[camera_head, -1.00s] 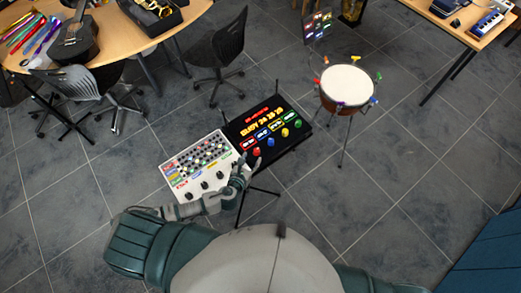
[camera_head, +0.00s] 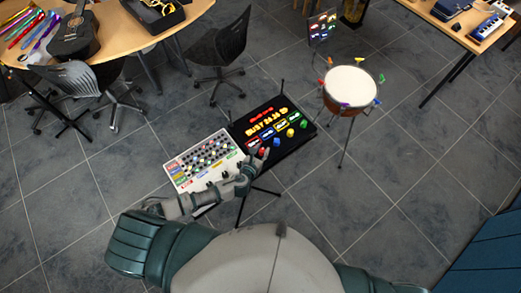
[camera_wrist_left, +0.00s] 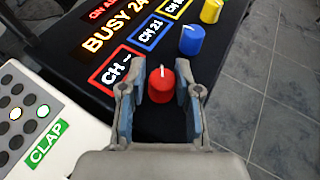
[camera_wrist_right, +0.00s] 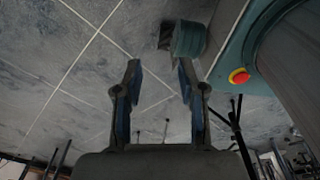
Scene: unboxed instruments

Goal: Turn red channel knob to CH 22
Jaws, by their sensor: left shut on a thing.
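The red channel knob (camera_wrist_left: 160,84) stands on the black panel (camera_wrist_left: 205,70), with its white pointer line toward the top of the left wrist view. My left gripper (camera_wrist_left: 158,95) is shut on it, one finger on each side. The red-framed label (camera_wrist_left: 113,70) behind it starts with "CH"; the left finger hides the rest. The blue knob (camera_wrist_left: 192,40) beside it has a CH 21 label (camera_wrist_left: 148,36). In the head view my left gripper (camera_head: 259,156) is at the panel's near edge. My right gripper (camera_wrist_right: 157,85) is open and empty above the floor.
A white console (camera_wrist_left: 75,115) with round buttons and a green CLAP label adjoins the panel on the left. The yellow knob (camera_wrist_left: 211,11) is farther along the knob row. A drum (camera_head: 351,86) on a stand is at the right. Floor is free in front of it.

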